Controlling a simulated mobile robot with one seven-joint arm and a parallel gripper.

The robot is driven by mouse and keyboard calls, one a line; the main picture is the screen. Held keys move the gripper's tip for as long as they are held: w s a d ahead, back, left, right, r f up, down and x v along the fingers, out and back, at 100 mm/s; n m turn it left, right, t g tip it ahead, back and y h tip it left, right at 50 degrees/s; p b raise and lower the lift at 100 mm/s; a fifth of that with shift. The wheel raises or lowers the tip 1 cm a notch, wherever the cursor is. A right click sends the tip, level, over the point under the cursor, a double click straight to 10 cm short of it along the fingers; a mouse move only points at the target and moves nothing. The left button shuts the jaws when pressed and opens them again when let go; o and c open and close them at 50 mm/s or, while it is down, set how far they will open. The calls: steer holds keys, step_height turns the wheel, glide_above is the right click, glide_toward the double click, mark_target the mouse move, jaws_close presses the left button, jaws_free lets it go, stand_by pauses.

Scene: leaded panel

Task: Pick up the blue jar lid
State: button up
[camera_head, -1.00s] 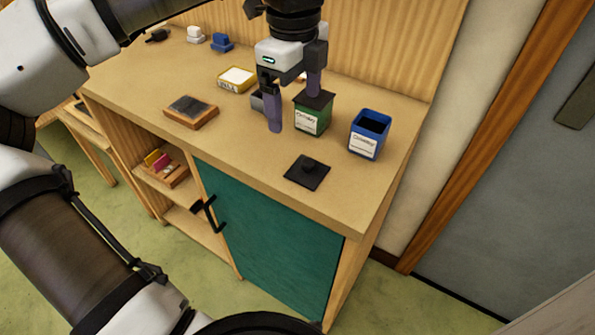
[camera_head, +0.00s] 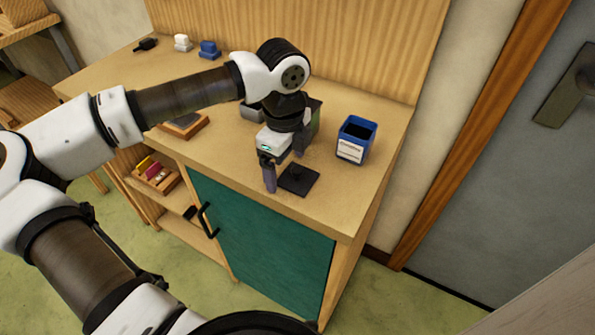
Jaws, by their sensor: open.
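A dark square lid with a small knob (camera_head: 299,182) lies flat on the counter, in front of the open blue jar (camera_head: 355,140). It looks nearly black, not blue. The blue jar stands upright with no lid on it and a white label on its front. My gripper (camera_head: 283,171) points down at the lid's left and back side, open and with nothing between its fingers. I cannot tell whether a finger touches the lid.
A wood-framed dark block (camera_head: 186,126) lies to the left. White and blue small items (camera_head: 208,49) sit at the back. The counter's right front corner is clear.

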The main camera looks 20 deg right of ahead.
steer(key=shift+f, duration=0.3)
steer(key=c, duration=1.1)
steer(key=shift+o, duration=0.2)
steer(key=shift+r, duration=0.1)
